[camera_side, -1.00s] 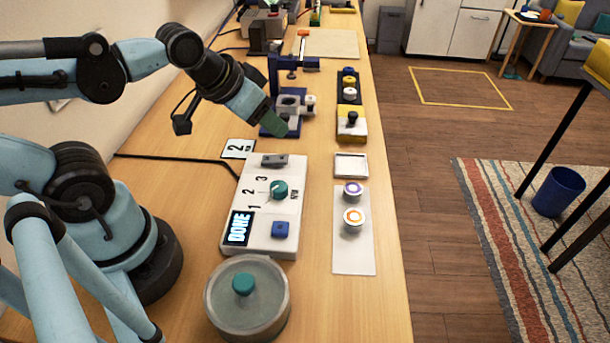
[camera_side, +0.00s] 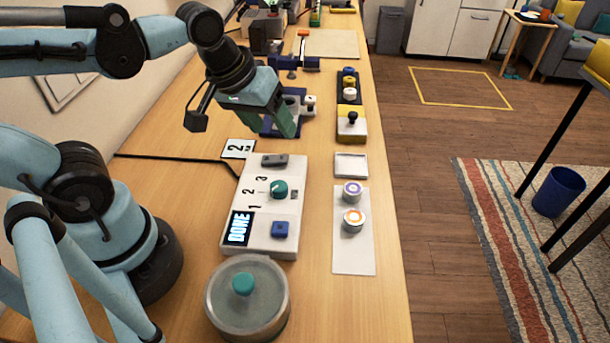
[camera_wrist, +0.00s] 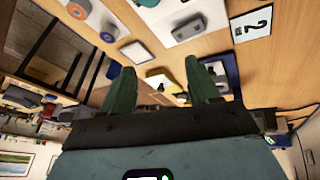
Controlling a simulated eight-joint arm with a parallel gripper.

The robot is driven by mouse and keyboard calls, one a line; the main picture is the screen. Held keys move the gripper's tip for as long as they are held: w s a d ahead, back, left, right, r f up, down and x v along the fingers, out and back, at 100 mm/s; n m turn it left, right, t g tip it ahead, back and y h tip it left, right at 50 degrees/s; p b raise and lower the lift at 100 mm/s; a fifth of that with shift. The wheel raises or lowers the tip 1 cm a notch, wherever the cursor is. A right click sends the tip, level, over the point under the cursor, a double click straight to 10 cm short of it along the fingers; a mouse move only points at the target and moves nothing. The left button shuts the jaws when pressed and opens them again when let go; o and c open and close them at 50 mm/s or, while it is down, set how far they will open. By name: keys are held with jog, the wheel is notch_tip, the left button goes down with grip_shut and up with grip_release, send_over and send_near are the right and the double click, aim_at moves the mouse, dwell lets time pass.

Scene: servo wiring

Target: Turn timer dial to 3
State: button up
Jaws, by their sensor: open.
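The timer is a white box (camera_side: 267,232) on the table in the side view. Its teal dial (camera_side: 280,189) sits beside the printed numbers 1, 2 and 3, and its pointer appears to face left, near the 2. My gripper (camera_side: 285,128) is in the air beyond the timer's far end, apart from the dial and tilted downward. In the wrist view its two green fingers (camera_wrist: 160,78) are spread with nothing held between them. The dial does not show clearly there.
A card marked 2 (camera_side: 239,149) lies beyond the timer. A blue fixture (camera_side: 270,122) stands near my gripper. A yellow-and-white block (camera_side: 351,127), a small white tray (camera_side: 351,165) and two round pieces on a white plate (camera_side: 353,257) are to the right. A round lidded container (camera_side: 247,305) is nearer the camera.

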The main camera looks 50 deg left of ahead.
aim_at(278, 184)
jog(key=shift+s+d+f+n+g, duration=0.2)
jog(key=shift+d+f+n+g, duration=0.45)
jog(key=shift+f+n, duration=1.2)
jog(key=shift+s+d+f+n+g, duration=0.25)
jog(key=shift+f+n+g, duration=0.75)
jog(key=shift+f+n, duration=0.85)
jog(key=shift+s+d+f+n+g, duration=0.15)
jog(key=shift+d+f+n+g, duration=0.55)
jog(key=shift+f+n, duration=1.15)
jog(key=shift+a+r, duration=0.15)
jog(key=shift+a, duration=0.05)
jog(key=c, duration=1)
jog(key=shift+c, duration=0.2)
